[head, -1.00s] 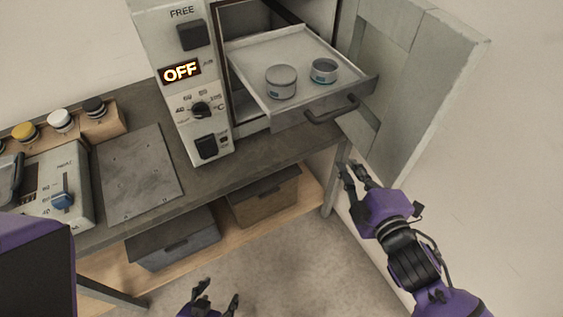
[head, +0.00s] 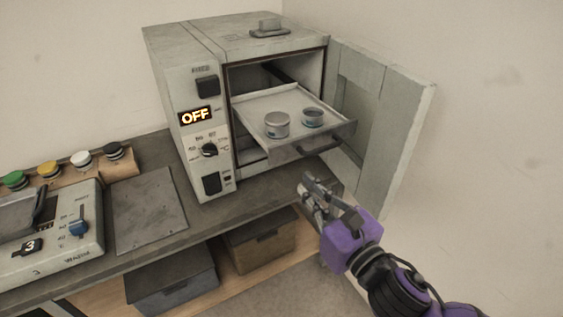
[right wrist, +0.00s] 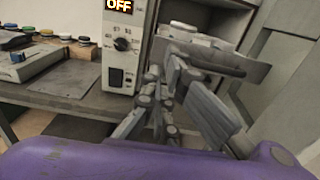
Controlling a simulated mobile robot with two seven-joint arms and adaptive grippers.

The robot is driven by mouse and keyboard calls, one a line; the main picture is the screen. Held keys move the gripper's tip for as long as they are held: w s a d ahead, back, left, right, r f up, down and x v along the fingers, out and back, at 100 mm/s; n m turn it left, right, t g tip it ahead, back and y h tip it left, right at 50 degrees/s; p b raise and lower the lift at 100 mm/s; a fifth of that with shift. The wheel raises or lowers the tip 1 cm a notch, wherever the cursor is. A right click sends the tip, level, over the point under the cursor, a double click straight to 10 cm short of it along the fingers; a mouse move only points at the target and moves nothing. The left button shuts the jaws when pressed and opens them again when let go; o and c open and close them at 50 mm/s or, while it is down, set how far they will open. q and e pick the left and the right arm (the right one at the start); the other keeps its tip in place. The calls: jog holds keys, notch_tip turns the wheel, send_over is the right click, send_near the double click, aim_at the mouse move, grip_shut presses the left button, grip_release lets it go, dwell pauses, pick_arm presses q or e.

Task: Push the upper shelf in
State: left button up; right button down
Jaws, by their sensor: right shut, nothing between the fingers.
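The upper shelf (head: 262,104) is a pale metal tray pulled part way out of the open oven (head: 190,60). Its dark front handle (head: 320,146) faces me. A lidded round tin (head: 277,125) and a small open tin (head: 313,118) stand on it. In the right wrist view the shelf front (right wrist: 240,68) shows beyond the fingers. My right gripper (head: 310,190) is shut and empty, in front of and below the shelf handle, apart from it in the head view. My left gripper is out of view.
The oven door (head: 385,130) stands open on the right, beside the wall. A control box (head: 50,235), a flat metal plate (head: 148,210) and coloured buttons (head: 48,168) are on the bench at left. Storage boxes (head: 258,243) sit underneath.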

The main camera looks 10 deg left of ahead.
aim_at(275, 154)
jog(key=x, duration=1)
jog(key=shift+r+p, duration=0.1)
jog(key=shift+p, duration=0.3)
jog(key=shift+w+a, duration=0.25)
jog(key=shift+w, duration=0.1)
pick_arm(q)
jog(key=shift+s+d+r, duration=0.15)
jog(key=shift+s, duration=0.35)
pick_arm(e)
jog(key=shift+w+a, duration=0.1)
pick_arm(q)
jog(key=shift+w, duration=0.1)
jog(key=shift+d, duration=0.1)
